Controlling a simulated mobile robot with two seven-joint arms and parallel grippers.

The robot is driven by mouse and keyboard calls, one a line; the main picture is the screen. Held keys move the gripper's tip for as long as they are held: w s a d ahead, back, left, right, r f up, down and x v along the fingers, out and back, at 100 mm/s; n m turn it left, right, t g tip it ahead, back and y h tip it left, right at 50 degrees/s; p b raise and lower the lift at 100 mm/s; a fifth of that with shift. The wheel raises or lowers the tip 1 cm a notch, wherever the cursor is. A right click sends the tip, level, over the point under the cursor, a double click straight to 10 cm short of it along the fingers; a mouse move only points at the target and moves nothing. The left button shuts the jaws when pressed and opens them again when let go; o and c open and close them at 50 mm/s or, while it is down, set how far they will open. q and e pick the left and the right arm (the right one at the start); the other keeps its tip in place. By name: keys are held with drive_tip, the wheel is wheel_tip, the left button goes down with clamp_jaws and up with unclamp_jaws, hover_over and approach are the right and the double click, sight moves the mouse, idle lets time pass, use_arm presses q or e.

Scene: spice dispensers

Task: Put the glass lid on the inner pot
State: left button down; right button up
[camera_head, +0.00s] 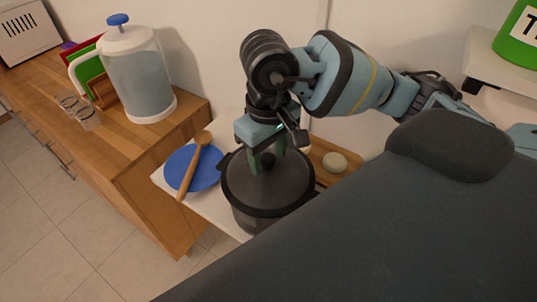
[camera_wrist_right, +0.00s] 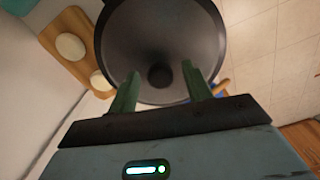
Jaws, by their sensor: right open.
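The inner pot (camera_head: 262,218) is a dark cylinder with side handles, standing on a white surface. The round grey glass lid (camera_head: 290,183) lies over its mouth and looks level, with a dark knob in the middle. In the right wrist view the lid (camera_wrist_right: 160,35) fills the top centre, and its knob (camera_wrist_right: 160,76) shows between my fingers. My right gripper (camera_head: 268,158) is open above the lid, its green fingers on either side of the knob; it also shows in the right wrist view (camera_wrist_right: 161,70). Whether the fingers touch the knob is unclear. My left gripper is out of view.
A blue plate (camera_head: 207,177) with a wooden spoon (camera_head: 190,170) lies left of the pot. A wooden board (camera_head: 318,148) with pale round pieces (camera_head: 334,162) is at the right by the wall. A water dispenser (camera_head: 140,80) stands on the wooden counter (camera_head: 150,150).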

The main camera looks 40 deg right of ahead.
sight(269, 158)
drive_tip(key=shift+r, duration=3.15)
